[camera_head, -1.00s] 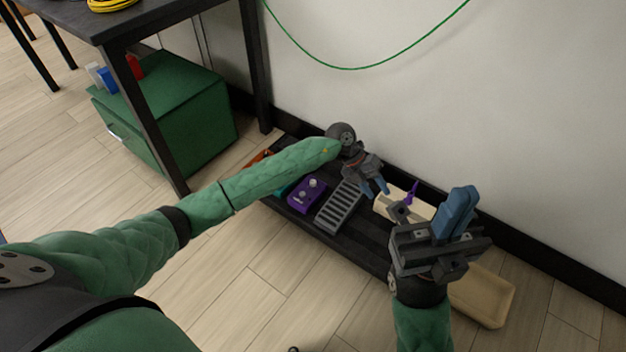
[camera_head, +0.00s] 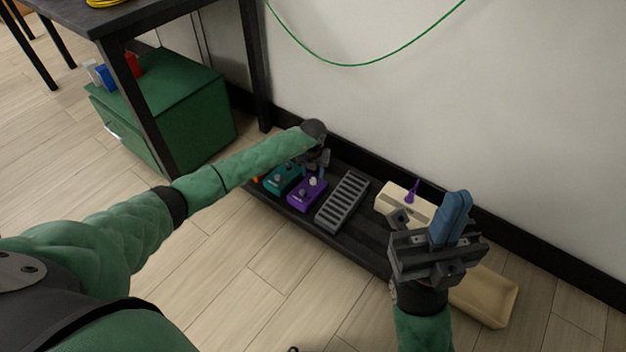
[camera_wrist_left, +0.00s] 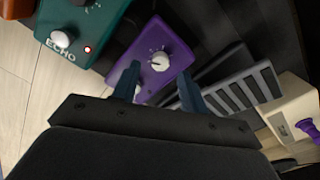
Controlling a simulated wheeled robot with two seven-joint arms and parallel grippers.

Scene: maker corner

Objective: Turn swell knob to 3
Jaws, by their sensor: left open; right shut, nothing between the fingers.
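The purple pedal (camera_head: 308,194) lies on the dark low board between a teal pedal and a grey slatted pedal. In the left wrist view the purple pedal (camera_wrist_left: 172,55) shows a light knob (camera_wrist_left: 159,61) with tick marks around it; its label is not readable. My left gripper (camera_head: 320,165) is above and behind the purple pedal. In the left wrist view the left gripper (camera_wrist_left: 157,90) is open, its blue fingers apart on either side below the knob, with nothing between them. My right gripper (camera_head: 452,215) is shut and empty, raised over the board's right end.
The teal ECHO pedal (camera_head: 281,178) is left of the purple one. The grey slatted pedal (camera_head: 343,202) and a cream pedal with a purple piece (camera_head: 409,194) are to its right. A tan tray (camera_head: 486,298) lies on the floor. A green cabinet (camera_head: 180,110) stands at left.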

